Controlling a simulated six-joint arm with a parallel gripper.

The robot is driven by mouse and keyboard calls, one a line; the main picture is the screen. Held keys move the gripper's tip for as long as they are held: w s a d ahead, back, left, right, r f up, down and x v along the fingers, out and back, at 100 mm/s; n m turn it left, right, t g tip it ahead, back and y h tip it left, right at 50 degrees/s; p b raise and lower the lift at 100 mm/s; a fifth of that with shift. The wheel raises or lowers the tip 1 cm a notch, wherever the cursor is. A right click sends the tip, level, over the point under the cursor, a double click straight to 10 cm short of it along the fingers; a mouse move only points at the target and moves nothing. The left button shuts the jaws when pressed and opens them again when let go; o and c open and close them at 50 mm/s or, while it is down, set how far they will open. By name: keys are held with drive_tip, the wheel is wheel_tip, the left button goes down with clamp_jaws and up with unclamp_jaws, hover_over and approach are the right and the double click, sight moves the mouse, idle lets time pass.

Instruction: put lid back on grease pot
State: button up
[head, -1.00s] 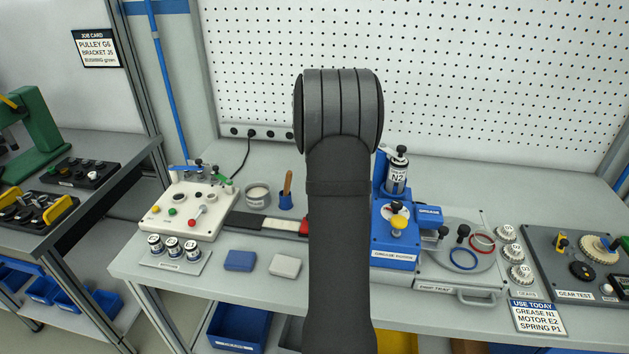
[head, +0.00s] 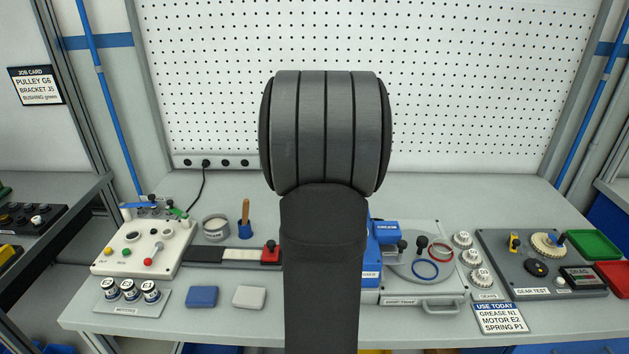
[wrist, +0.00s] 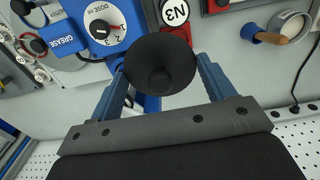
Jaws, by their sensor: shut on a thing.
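The grease pot (head: 215,229) is a small grey round pot at the back left of the bench, open at the top with pale grease inside. It also shows at the top right of the wrist view (wrist: 291,24). My gripper (wrist: 160,78) is shut on a dark round lid (wrist: 160,62) with a central knob, held between its two blue fingers. The lid is in the air, apart from the pot. In the head view my arm hides the gripper and lid.
A brush in a blue cup (head: 244,229) stands just right of the pot. A white control panel (head: 139,249) is to the pot's left. The blue grease doser (wrist: 98,24) is partly behind my arm. Blue and grey blocks lie in front.

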drive_tip(key=a+f+n, duration=0.2)
drive_tip(key=a+n, duration=0.2)
drive_tip(key=a, duration=0.9)
drive_tip(key=a+f+n, duration=0.3)
drive_tip(key=a, duration=0.9)
drive_tip(key=shift+w+a+f+n, duration=1.3)
drive_tip(key=shift+f+n, duration=0.5)
drive_tip(key=shift+f, duration=0.2)
drive_tip(key=shift+w+a+f+n, duration=1.15)
drive_tip(key=shift+w+f+n, duration=0.2)
drive_tip(key=shift+f+n, duration=0.55)
drive_tip(key=shift+w+a+f+n, duration=1.3)
drive_tip(key=shift+f+n, duration=0.4)
drive_tip(key=shift+f, duration=0.4)
drive_tip(key=shift+f, duration=0.15)
drive_tip(key=o, duration=1)
drive_tip(key=shift+o, duration=0.2)
